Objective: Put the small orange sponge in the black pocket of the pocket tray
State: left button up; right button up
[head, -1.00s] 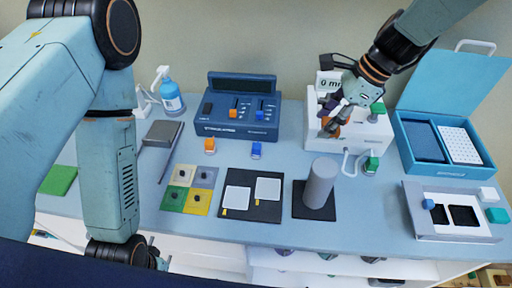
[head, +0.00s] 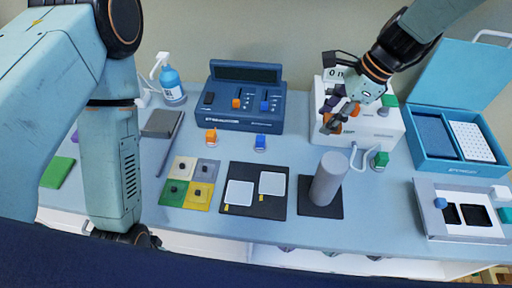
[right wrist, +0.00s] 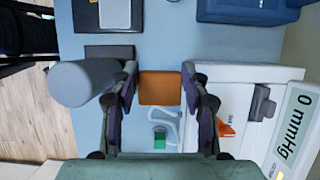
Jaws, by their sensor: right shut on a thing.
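The small orange sponge (right wrist: 160,89) shows as a square between the two fingertips in the right wrist view. My right gripper (right wrist: 160,78) is shut on it. In the head view my right gripper (head: 334,122) is in front of the white monitor's left part, and appears above the table; the sponge is hard to make out there.
A grey cylinder (head: 328,178) stands on a black mat below my right gripper. The white monitor (head: 385,125) and an open blue box (head: 430,158) stand behind. Bare tabletop lies between cylinder and tray.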

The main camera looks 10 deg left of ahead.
jog(key=shift+s+d+f+b, duration=0.15)
jog(key=shift+d+f+b, duration=0.1)
jog(key=shift+f, duration=0.2)
jog(key=shift+s+d+f+b, duration=0.1)
jog(key=shift+s+f+b, duration=0.1)
jog(key=shift+f, duration=0.25)
jog(key=shift+f+b, duration=0.45)
jog(key=shift+f, duration=0.15)
jog(key=shift+w+f, duration=0.2)
jog(key=shift+f, duration=0.1)
jog(key=shift+w+a+f, duration=0.2)
jog(key=shift+w+a, duration=0.05)
jog(key=shift+a, duration=0.05)
jog(key=f, duration=0.6)
jog(key=shift+s+d+b, duration=0.15)
jog(key=shift+d+b, duration=0.05)
jog(key=shift+b, duration=0.15)
jog(key=shift+a+f, duration=0.1)
jog(key=shift+f, duration=0.2)
jog(key=shift+s+f, duration=0.15)
jog(key=shift+f, duration=1.4)
